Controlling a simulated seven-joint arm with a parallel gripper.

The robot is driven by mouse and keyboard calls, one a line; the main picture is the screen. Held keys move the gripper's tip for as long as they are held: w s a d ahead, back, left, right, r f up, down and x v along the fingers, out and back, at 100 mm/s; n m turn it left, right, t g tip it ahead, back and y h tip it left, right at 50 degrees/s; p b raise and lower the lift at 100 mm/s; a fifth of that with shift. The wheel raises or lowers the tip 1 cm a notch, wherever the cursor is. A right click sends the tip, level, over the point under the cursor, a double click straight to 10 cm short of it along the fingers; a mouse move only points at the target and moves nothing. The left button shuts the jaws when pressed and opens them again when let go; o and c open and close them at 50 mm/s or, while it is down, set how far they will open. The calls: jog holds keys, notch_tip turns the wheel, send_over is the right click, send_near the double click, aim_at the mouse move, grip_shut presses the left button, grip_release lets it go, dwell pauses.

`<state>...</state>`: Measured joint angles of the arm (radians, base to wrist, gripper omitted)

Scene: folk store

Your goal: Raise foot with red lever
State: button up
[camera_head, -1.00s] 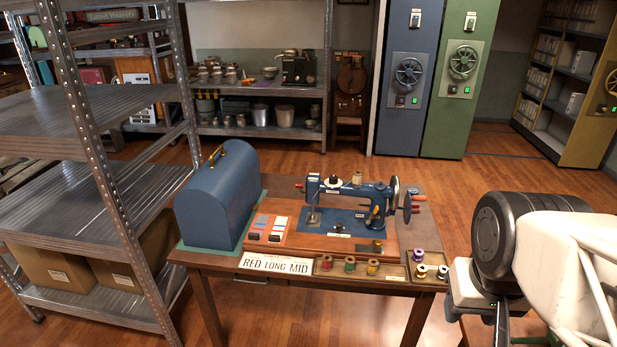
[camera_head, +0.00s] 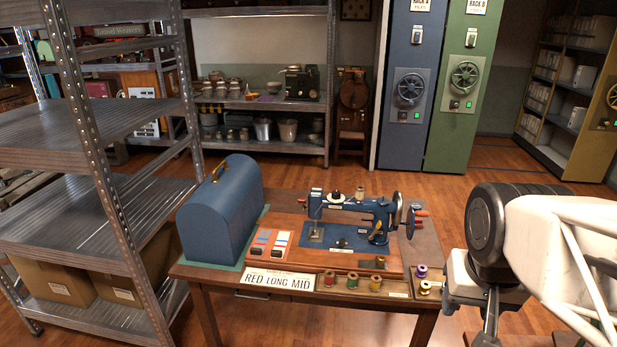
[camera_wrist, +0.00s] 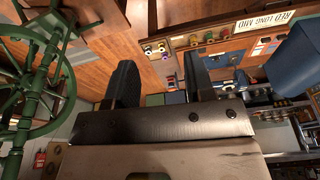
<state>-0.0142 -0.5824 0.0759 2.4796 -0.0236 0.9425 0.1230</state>
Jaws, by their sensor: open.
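The blue sewing machine (camera_head: 350,212) stands on a wooden base on a table in the head view. A small red piece (camera_head: 302,201) sticks out at the left of its head; I cannot tell for sure that it is the lever. The presser foot is too small to make out. Red-tipped parts (camera_head: 421,213) sit by the handwheel at the right. My gripper (camera_wrist: 160,78) shows in the wrist view, with its two dark fingers apart and nothing between them. The machine and table lie beyond the fingers, upside down and apart from them.
A blue domed cover (camera_head: 222,208) stands left of the machine. A metal shelf (camera_head: 110,190) stands at the left. A green wheel (camera_wrist: 35,95) shows at left in the wrist view.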

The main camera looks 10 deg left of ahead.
jog(key=w+a+r+m, duration=0.2)
jog(key=w, duration=0.6)
jog(key=w+a+r+m, duration=0.2)
jog(key=w+a, duration=0.1)
jog(key=w, duration=0.5)
jog(key=m+h, duration=0.1)
jog(key=m, duration=1.2)
send_over(303, 204)
jog(key=s+a, duration=0.2)
jog(key=a, duration=0.1)
notch_tip(303, 204, down, 15)
jog(key=shift+s+d+f, duration=0.1)
jog(key=shift+s+f, duration=0.05)
jog(key=shift+f+h, duration=0.25)
jog(key=shift+h, duration=0.05)
jog(key=shift+x, duration=3.9)
jog(key=shift+d+f, duration=0.1)
jog(key=shift+f, duration=0.2)
